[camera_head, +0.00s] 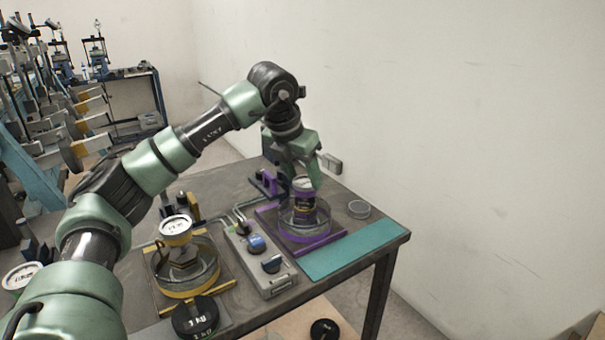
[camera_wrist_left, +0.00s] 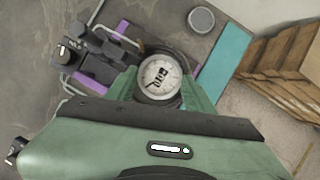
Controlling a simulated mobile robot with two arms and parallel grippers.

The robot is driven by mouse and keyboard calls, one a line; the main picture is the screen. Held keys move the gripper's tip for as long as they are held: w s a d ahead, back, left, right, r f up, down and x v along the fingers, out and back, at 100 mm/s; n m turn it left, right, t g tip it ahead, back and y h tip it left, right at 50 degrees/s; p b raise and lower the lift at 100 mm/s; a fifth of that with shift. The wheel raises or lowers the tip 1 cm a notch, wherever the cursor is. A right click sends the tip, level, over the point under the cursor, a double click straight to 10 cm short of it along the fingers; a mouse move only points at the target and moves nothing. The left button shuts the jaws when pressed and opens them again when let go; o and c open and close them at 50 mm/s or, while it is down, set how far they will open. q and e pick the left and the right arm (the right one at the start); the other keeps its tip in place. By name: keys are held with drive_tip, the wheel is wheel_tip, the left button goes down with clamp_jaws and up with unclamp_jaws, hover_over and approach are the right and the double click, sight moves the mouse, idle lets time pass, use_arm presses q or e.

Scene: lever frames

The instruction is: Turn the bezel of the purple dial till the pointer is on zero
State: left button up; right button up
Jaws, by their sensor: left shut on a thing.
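The purple dial (camera_head: 304,184) stands on the purple-edged frame (camera_head: 328,240) at the right part of the table, over a clear round dish. My left gripper (camera_head: 300,178) reaches down to it from above and is shut on its bezel. In the left wrist view, the dial's white face (camera_wrist_left: 160,76) shows between the two green fingers (camera_wrist_left: 160,92), one on each side. Its dark marks are small, and I cannot tell where the pointer stands against zero. My right gripper is not in view.
A yellow dial (camera_head: 175,229) on a yellow frame stands at the left, with a grey control box (camera_head: 258,254) between the two frames. A black weight (camera_head: 195,316) is at the front. A teal mat (camera_head: 355,246) and a small round lid (camera_head: 359,209) lie to the right.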

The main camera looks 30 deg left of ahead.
use_arm(q)
drive_tip(key=o, duration=1.4)
drive_tip(key=shift+r, duration=0.15)
drive_tip(key=v, duration=0.7)
drive_tip(key=shift+s+r, duration=0.15)
drive_tip(key=shift+r, duration=0.1)
